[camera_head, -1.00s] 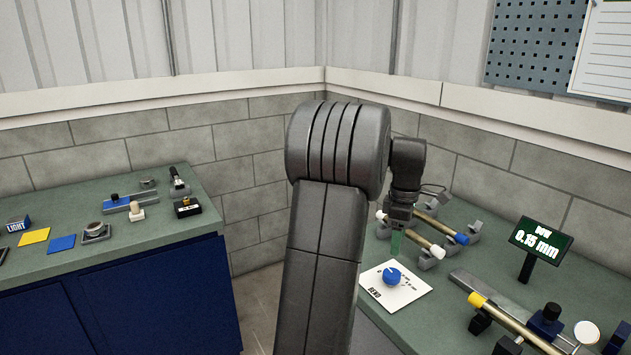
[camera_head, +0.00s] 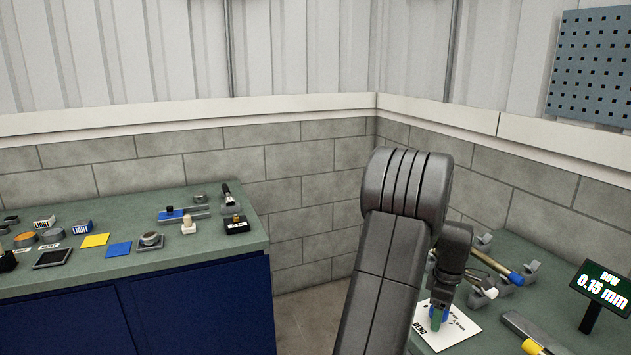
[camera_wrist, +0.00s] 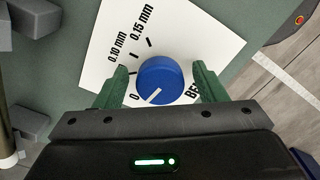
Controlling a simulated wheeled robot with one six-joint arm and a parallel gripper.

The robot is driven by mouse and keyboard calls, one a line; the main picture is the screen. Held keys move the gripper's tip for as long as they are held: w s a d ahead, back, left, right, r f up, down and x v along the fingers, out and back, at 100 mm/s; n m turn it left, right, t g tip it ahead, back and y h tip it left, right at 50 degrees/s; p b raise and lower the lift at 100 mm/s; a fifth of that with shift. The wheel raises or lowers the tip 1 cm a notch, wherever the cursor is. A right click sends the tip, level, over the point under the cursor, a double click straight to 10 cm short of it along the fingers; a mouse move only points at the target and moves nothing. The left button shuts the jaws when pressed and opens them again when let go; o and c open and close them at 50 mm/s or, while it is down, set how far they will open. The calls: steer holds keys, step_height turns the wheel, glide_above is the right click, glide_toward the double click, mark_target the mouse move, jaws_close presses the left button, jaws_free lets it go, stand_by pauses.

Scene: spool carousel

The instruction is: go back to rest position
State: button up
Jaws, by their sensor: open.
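My gripper (camera_wrist: 160,85) is open in the wrist view, with its two green fingers on either side of a round blue knob (camera_wrist: 161,80). A gap shows between each finger and the knob. The knob sits on a white card (camera_wrist: 108,55) marked 0, 0.10 mm, 0.15 mm and BEND, and its white pointer line is toward the 0 side. In the head view my gripper (camera_head: 437,318) is over the white card (camera_head: 455,330) and mostly covers the knob.
A display (camera_head: 602,288) reading BOW 0.15 mm stands at the right. Rods on grey holders (camera_head: 505,284) lie behind the card. The left bench (camera_head: 150,265) carries blue and yellow squares and small boxes. A floor gap separates the benches.

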step_height(320, 180, up, 14)
step_height(320, 180, down, 14)
steer(key=shift+r, duration=0.15)
steer(key=shift+f+m, duration=0.2)
steer(key=shift+m, duration=0.1)
steer(key=m, duration=0.4)
steer(key=shift+m, duration=0.3)
steer(key=m+b, duration=0.1)
steer(key=m, duration=0.4)
steer(key=shift+a+m, duration=0.1)
steer(key=shift+m, duration=0.2)
steer(key=m, duration=0.4)
steer(key=shift+m, duration=0.3)
steer(key=m+b, duration=0.1)
steer(key=m, duration=0.3)
steer(key=shift+a+m, duration=0.1)
steer(key=shift+m, duration=0.3)
steer(key=shift+r, duration=0.1)
